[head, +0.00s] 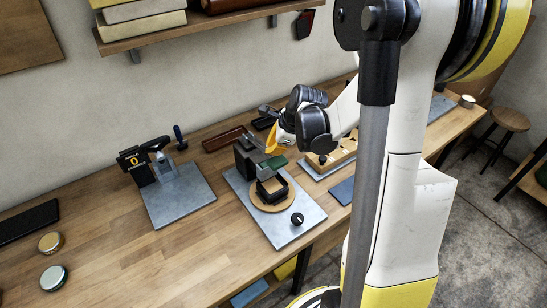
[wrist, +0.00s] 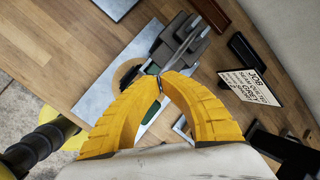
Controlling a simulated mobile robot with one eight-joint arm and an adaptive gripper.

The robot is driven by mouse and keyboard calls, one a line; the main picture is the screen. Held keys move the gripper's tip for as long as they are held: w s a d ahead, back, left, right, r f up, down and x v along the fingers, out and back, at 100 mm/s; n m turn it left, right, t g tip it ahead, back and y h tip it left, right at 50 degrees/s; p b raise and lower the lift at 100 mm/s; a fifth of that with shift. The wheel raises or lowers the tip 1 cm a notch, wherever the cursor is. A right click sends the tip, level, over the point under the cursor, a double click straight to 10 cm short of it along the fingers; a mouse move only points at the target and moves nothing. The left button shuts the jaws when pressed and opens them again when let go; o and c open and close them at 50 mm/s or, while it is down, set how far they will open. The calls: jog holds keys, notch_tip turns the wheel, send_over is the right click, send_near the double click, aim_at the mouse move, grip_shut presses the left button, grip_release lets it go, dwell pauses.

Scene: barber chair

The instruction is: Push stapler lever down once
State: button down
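I cannot tell for sure which device is the stapler. My gripper (head: 275,142) is above the back of the middle device, which has a dark block (head: 245,157), a green piece and a black frame on a round wooden disc (head: 258,204), all on a grey metal plate (head: 290,229). In the wrist view, the yellow fingers (wrist: 160,78) meet at their tips, empty, in front of a grey body with bar-like parts (wrist: 182,45). Contact cannot be told. Another device with a black head and yellow emblem (head: 133,162) stands on a plate to the left.
The wooden bench (head: 120,240) has free room at front left. Two round tins (head: 52,278) and a dark flat object (head: 25,222) lie there. In the wrist view, a lettered card (wrist: 252,88) stands to the right. A shelf (head: 190,28) hangs on the wall.

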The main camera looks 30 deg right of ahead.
aim_at(272, 156)
jog(key=shift+s+f+b, duration=0.15)
jog(key=shift+f+b, duration=0.6)
jog(key=shift+f, duration=0.05)
jog(key=shift+s+f+b, duration=0.1)
jog(key=shift+f+b, duration=0.6)
jog(key=shift+f, duration=0.05)
dwell(1.4)
jog(key=shift+r, duration=0.1)
dwell(0.5)
jog(key=shift+w+r+p, duration=0.15)
jog(key=shift+r+p, duration=0.5)
jog(key=shift+r, duration=0.3)
jog(key=shift+w+r+p, duration=0.15)
jog(key=shift+r+p, duration=0.5)
jog(key=shift+r, duration=0.3)
jog(key=r+p, duration=0.2)
jog(key=r, duration=0.1)
jog(key=w+r+p, duration=0.1)
jog(key=r, duration=0.1)
jog(key=shift+s, duration=0.1)
